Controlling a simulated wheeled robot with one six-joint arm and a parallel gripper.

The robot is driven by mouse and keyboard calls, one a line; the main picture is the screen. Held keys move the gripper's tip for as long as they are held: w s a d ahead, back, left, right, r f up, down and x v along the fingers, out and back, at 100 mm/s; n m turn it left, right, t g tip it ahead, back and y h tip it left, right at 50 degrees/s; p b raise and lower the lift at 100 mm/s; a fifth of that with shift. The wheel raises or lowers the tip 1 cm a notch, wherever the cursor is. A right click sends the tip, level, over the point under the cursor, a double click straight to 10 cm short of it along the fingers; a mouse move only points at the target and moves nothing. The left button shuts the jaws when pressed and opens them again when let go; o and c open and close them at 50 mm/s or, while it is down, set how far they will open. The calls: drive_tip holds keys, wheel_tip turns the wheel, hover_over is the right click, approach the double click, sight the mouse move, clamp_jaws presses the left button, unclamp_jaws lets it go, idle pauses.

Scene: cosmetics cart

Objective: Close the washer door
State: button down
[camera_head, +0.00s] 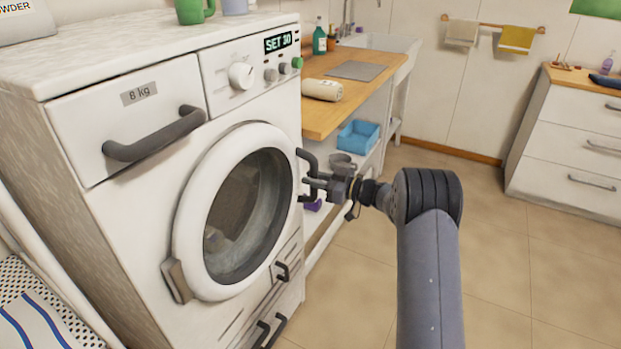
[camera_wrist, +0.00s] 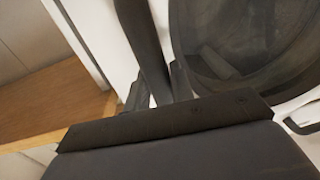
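The washer (camera_head: 130,225) stands at the left with its front turned toward the right. Its round door (camera_head: 188,245) has a white ring and dark glass (camera_head: 245,215). The door lies flat against the front or very close to it; I cannot tell whether it is latched.
A wooden counter (camera_head: 320,115) with a rolled towel (camera_head: 322,89) adjoins the washer on the right. Under it, a blue bin (camera_head: 358,137) sits on a shelf. A white drawer cabinet (camera_head: 570,150) stands at the far right. The tiled floor (camera_head: 500,265) between is clear.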

drive_tip(key=shift+w+a+r, duration=0.2)
drive_tip(key=shift+a+r, duration=0.05)
drive_tip(key=c, duration=1.6)
unclamp_jaws()
drive_tip(key=shift+c, duration=0.2)
drive_tip(key=shift+o, duration=0.7)
drive_tip(key=shift+w+a+f, duration=0.15)
drive_tip(key=shift+a, duration=0.05)
drive_tip(key=shift+o, duration=1.1)
drive_tip(key=shift+d, duration=0.1)
drive_tip(key=v, duration=1)
drive_tip(key=shift+s+d, duration=0.2)
drive_tip(key=shift+d, duration=0.15)
drive_tip(key=shift+a, duration=0.1)
